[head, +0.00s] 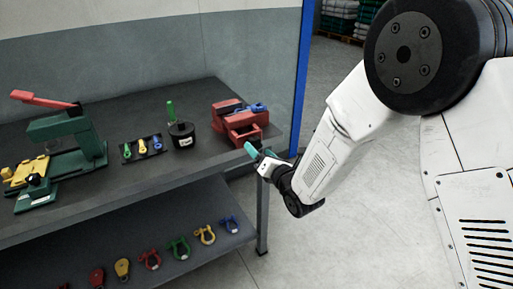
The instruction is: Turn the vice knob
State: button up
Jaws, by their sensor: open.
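The red vice (232,122) stands on the dark workbench near its right end, with a blue part (257,108) at its upper right. I cannot make out for certain which part is the knob; the front of the vice is partly covered by my gripper. My gripper (253,151) is open, with a teal fingertip close in front of the vice's lower front, at the bench's front right edge. Whether it touches the vice cannot be told. Nothing shows between its fingers.
A green press with a red lever (60,127), a tray of small coloured pieces (142,148) and a black pot with a green handle (182,135) stand left on the bench. Several shackles lie on the lower shelf (150,275). A blue post (302,80) rises behind; open floor lies right.

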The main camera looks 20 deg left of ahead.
jog(key=v, duration=0.4)
jog(key=shift+s+d, duration=0.1)
dwell(0.3)
